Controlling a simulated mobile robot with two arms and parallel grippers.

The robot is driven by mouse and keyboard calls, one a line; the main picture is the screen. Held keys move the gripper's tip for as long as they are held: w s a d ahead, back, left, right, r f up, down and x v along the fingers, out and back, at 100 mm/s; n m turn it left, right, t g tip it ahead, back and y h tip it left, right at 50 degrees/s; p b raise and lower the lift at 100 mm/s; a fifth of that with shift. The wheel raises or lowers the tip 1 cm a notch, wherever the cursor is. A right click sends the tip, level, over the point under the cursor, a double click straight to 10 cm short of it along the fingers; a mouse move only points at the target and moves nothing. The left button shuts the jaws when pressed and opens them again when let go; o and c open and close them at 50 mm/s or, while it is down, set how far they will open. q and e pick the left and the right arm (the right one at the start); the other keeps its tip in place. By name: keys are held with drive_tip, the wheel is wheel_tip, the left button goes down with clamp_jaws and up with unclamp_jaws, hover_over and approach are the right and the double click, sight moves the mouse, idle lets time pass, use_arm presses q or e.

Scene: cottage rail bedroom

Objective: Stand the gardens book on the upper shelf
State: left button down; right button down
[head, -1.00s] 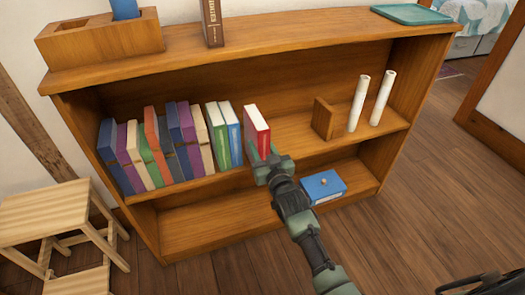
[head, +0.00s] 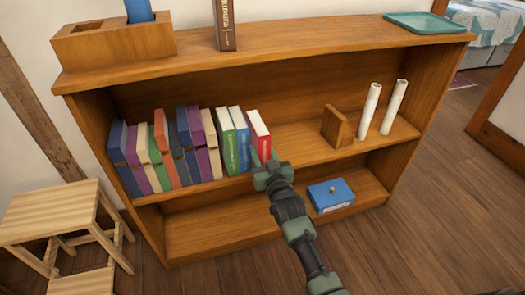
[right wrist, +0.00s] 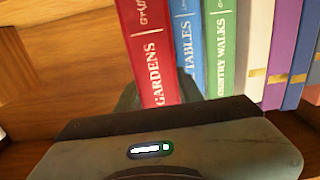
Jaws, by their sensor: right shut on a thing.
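The red gardens book (head: 259,132) is upright on the upper shelf (head: 290,134), at the right end of the book row. Its spine reads GARDENS in the right wrist view (right wrist: 146,55). My right gripper (head: 265,165) is shut on its lower part from the front; the fingers are mostly hidden. The blue TABLES book (right wrist: 188,45) is right beside it, with the green country walks book (right wrist: 220,45) beyond. Whether the red book's base rests fully on the shelf is hidden by the gripper. My left gripper is not in view.
A wooden bookend (head: 335,126) and two white rolls (head: 368,110) stand farther right, with free shelf between. A blue box (head: 330,195) lies on the lower shelf. A brown book (head: 225,25) and teal tray (head: 418,23) are on top. A stool (head: 50,212) stands left.

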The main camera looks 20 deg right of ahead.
drive_tip(key=shift+r, duration=0.2)
drive_tip(key=c, duration=0.8)
unclamp_jaws()
drive_tip(key=shift+c, duration=0.2)
drive_tip(key=shift+f, duration=0.35)
drive_tip(key=shift+s, duration=0.25)
drive_tip(key=s, duration=0.2)
drive_tip(key=s+p, duration=0.1)
drive_tip(key=s, duration=0.2)
drive_tip(key=s+p, duration=0.1)
drive_tip(key=s, duration=0.1)
drive_tip(key=shift+s+d+r, duration=0.15)
drive_tip(key=shift+s+r, duration=0.1)
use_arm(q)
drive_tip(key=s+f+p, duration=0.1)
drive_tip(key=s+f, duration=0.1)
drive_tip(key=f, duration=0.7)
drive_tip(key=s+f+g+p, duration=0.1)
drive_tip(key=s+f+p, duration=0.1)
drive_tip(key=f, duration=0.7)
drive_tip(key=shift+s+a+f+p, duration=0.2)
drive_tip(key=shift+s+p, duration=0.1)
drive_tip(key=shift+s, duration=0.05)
use_arm(e)
drive_tip(key=s, duration=0.6)
drive_tip(key=shift+s, duration=0.4)
drive_tip(key=shift+d, duration=0.1)
